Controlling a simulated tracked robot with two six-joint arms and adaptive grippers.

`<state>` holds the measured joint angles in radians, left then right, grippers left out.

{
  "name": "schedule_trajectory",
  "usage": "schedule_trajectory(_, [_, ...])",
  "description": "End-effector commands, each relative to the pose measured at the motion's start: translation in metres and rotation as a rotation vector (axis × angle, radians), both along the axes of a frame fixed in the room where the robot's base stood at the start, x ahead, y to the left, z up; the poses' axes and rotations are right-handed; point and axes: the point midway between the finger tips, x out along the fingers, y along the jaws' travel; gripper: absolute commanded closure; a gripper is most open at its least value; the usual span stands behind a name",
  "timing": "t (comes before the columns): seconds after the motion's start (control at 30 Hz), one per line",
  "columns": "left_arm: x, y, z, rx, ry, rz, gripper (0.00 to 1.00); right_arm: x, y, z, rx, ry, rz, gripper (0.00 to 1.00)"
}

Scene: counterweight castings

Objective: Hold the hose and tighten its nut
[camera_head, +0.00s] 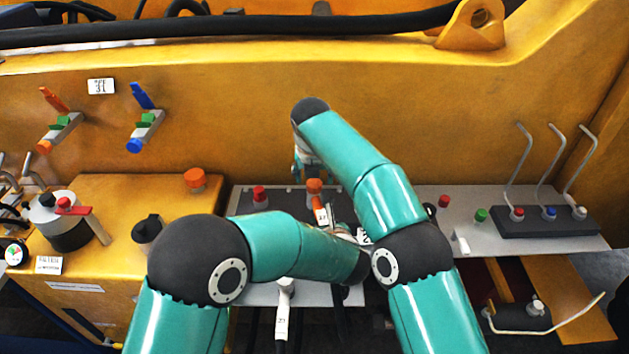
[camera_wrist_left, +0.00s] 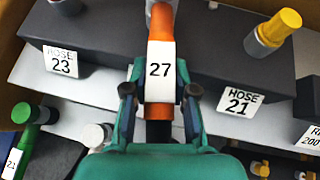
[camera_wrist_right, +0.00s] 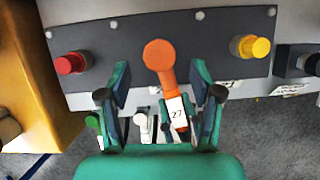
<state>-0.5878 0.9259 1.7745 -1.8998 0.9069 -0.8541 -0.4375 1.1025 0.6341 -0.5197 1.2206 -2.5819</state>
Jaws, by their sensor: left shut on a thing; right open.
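The orange hose with a white 27 label (camera_wrist_left: 160,72) rises between the fingers of my left gripper (camera_wrist_left: 160,98), which is shut on it in the left wrist view. In the head view this hose (camera_head: 320,210) leads up to an orange nut (camera_head: 314,186); my left gripper is mostly hidden behind my arm. My right gripper (camera_wrist_right: 162,98) is open, its fingers on either side of the hose, with the orange nut (camera_wrist_right: 160,54) ahead of the fingertips. No contact with the nut is visible. In the head view my right gripper (camera_head: 304,168) is above and beside the nut, partly covered by its arm.
A red fitting (camera_wrist_right: 70,63) and a yellow fitting (camera_wrist_right: 250,47) flank the nut on the dark panel. Plates reading HOSE 23 (camera_wrist_left: 61,60) and HOSE 21 (camera_wrist_left: 240,100) stand close to my left gripper. A white hose (camera_head: 283,310) hangs in front.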

Motion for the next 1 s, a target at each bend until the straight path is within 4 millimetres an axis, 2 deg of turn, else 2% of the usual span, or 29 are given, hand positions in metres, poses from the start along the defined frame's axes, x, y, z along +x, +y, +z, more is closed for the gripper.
schedule_trajectory(0.03, [0.0,0.0,0.0,0.0,0.0,0.0,1.0,-0.004,0.001,0.012,0.002,-0.003,0.001,0.35])
schedule_trajectory(0.2, [0.0,0.0,0.0,0.0,0.0,0.0,1.0,-0.017,0.001,0.043,0.002,-0.003,0.001,0.35])
schedule_trajectory(0.4, [0.0,0.0,0.0,0.0,0.0,0.0,1.0,-0.028,0.002,0.068,0.001,-0.001,0.0,0.35])
schedule_trajectory(0.57, [0.0,0.0,0.0,0.0,-0.001,0.0,1.0,-0.031,0.001,0.075,0.0,0.001,0.0,0.35])
schedule_trajectory(0.83, [0.0,0.0,0.0,0.0,-0.001,0.0,1.0,-0.031,0.001,0.075,0.0,0.001,-0.001,0.35])
schedule_trajectory(1.0, [0.0,0.0,0.0,0.0,-0.001,0.0,1.0,-0.033,0.004,0.065,0.051,0.031,-0.045,0.35])
